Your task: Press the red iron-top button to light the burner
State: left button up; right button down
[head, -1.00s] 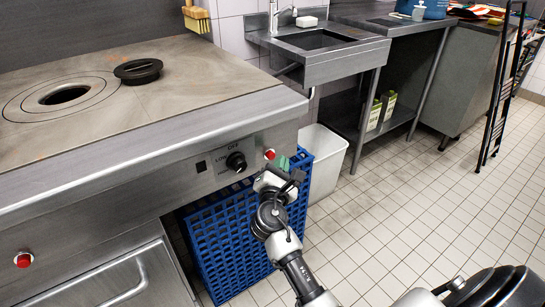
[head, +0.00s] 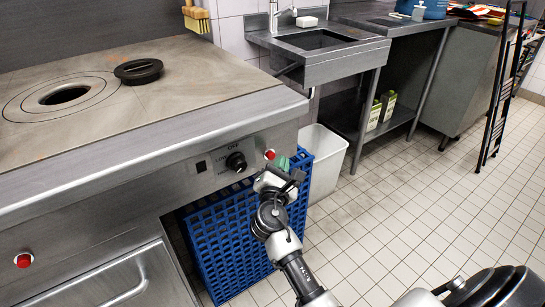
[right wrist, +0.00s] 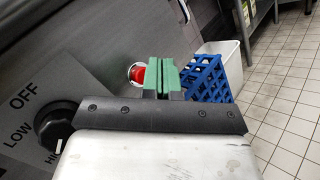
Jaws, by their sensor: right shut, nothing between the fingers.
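A red button (head: 269,154) in a pale ring sits on the steel front of the stove, right of the black OFF/LOW knob (head: 236,162). It also shows in the right wrist view (right wrist: 137,73), just left of my green fingertips and partly covered by them. My right gripper (head: 284,163) is shut and empty, close in front of the panel by this button. I cannot tell whether it touches the button. A second red button (head: 23,260) is on the front at the far left. The iron top (head: 190,85) has a round opening; no flame shows. My left gripper is out of view.
A dark round lid (head: 138,70) lies on the iron top beside the opening. A blue crate (head: 225,245) stands below the panel behind my right arm, with a white bin (head: 325,160) beside it. The tiled floor (head: 400,205) to the right is clear.

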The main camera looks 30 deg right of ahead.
jog(key=shift+w, duration=0.2)
dwell(0.5)
jog(key=shift+w, duration=0.25)
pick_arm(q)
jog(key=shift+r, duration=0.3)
pick_arm(e)
jog(key=shift+w, duration=0.45)
dwell(0.3)
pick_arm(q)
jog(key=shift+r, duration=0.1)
pick_arm(e)
jog(key=shift+s+r, duration=0.1)
jog(key=shift+s, duration=0.1)
pick_arm(q)
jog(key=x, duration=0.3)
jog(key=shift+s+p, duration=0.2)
jog(key=shift+p, duration=0.1)
pick_arm(e)
jog(key=shift+s, duration=0.7)
jog(key=shift+s, duration=0.1)
